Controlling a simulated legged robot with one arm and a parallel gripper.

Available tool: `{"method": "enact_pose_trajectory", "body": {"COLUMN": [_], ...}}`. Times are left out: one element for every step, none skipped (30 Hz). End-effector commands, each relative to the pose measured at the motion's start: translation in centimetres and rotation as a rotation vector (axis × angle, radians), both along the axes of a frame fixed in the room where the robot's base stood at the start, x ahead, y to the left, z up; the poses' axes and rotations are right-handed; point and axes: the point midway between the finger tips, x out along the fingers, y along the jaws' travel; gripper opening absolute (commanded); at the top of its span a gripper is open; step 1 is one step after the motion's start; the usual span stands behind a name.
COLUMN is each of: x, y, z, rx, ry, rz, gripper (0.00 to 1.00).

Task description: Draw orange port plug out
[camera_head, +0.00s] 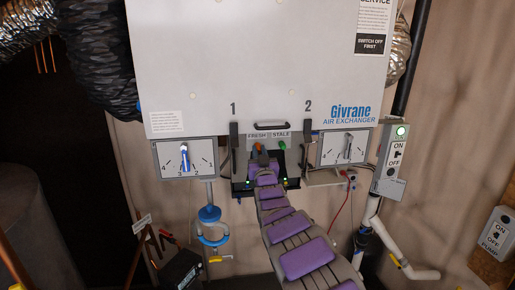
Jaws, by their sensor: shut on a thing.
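The orange port plug (257,147) shows as a small orange spot under the "FRESH / STALE" label (268,135), at the bottom middle of the white air exchanger. My gripper (259,156) is at the end of the purple-padded arm, right at the plug, and is shut on it. The fingers and arm hide most of the plug and its port, so I cannot tell how deep the plug sits. A green plug (282,145) is just to the right, apart from my gripper.
The air exchanger (260,60) fills the upper middle. Handles 1 (234,145) and 2 (307,140) flank the ports closely. Dial panels stand left (185,158) and right (345,147). A switch box (394,160) is further right. Pipes and a blue fitting (209,214) hang below.

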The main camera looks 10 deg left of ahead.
Motion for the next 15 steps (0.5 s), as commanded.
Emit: {"method": "enact_pose_trajectory", "body": {"x": [-0.04,-0.04,-0.03,-0.04,-0.05,-0.06,-0.06,-0.06,-0.07,-0.07,-0.07,-0.08,-0.08,-0.08,-0.09], "y": [0.3,0.31,0.31,0.32,0.33,0.34,0.34,0.32,0.31,0.3,0.29,0.29,0.29,0.29,0.29], "z": [-0.21,-0.23,-0.23,-0.23,-0.25,-0.25,-0.25,-0.25,-0.27,-0.27,-0.28,-0.28,-0.27,-0.28,-0.3], "rx": [-0.003,-0.003,-0.004,-0.004,-0.004,-0.004,-0.004,-0.004,-0.004,-0.004,-0.004,-0.004,-0.004,-0.004,-0.004], "ry": [0.003,0.003,0.003,0.003,0.003,0.003,0.003,0.004,0.004,0.004,0.004,0.004,0.004,0.004,0.004], "rz": [0.004,0.004,0.005,0.005,0.005,0.005,0.005,0.005,0.004,0.004,0.004,0.004,0.004,0.004,0.004], "gripper": [0.2,0.17,0.13,0.1,0.07,0.04,0.01,0.0,0.0,0.0,0.0,0.0,0.0,0.0,0.0]}}
